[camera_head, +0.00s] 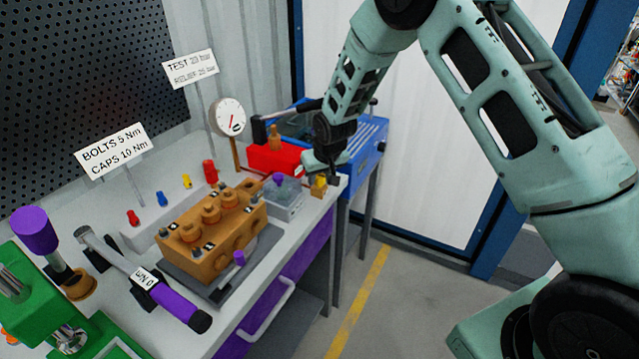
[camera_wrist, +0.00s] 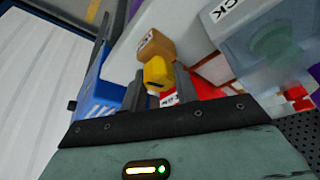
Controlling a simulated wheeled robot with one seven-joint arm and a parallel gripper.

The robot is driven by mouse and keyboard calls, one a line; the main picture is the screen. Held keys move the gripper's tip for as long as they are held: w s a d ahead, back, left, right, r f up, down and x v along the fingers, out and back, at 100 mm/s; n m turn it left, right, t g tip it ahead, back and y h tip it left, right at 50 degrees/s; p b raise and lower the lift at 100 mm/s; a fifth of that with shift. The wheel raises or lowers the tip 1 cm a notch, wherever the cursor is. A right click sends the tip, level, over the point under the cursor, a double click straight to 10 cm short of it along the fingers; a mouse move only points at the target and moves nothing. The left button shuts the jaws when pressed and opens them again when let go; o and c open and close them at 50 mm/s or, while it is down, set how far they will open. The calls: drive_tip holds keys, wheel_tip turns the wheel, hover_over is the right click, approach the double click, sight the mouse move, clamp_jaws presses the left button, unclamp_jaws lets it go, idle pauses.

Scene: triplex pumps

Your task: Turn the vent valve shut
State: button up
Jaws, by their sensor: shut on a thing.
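The vent valve shows as a small yellow handle (camera_head: 319,187) at the right end of the workbench, just under my gripper. In the wrist view the yellow handle (camera_wrist: 158,74) sits between my two dark fingers, with an orange-brown block (camera_wrist: 155,45) beyond it. My gripper (camera_head: 321,166) points down at the bench's right edge, and its fingers (camera_wrist: 159,88) are closed on the handle's sides. The fingertips are small and partly hidden in the head view. The handle's exact turn angle cannot be told.
A clear grey box (camera_head: 286,200) and a red unit (camera_head: 272,160) with a black lever stand close by. The orange pump block (camera_head: 210,232), dial gauge (camera_head: 228,117) and purple-handled wrench (camera_head: 150,283) are farther left. A blue cart (camera_head: 366,150) stands behind; floor in front is clear.

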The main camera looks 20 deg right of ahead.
drive_tip(key=shift+w+m+h+b, duration=0.1)
drive_tip(key=shift+m+h+b, duration=0.25)
drive_tip(key=shift+m, duration=0.45)
drive_tip(key=o, duration=1)
drive_tip(key=b+v, duration=0.2)
drive_tip(key=v, duration=1.5)
drive_tip(key=shift+r, duration=0.25)
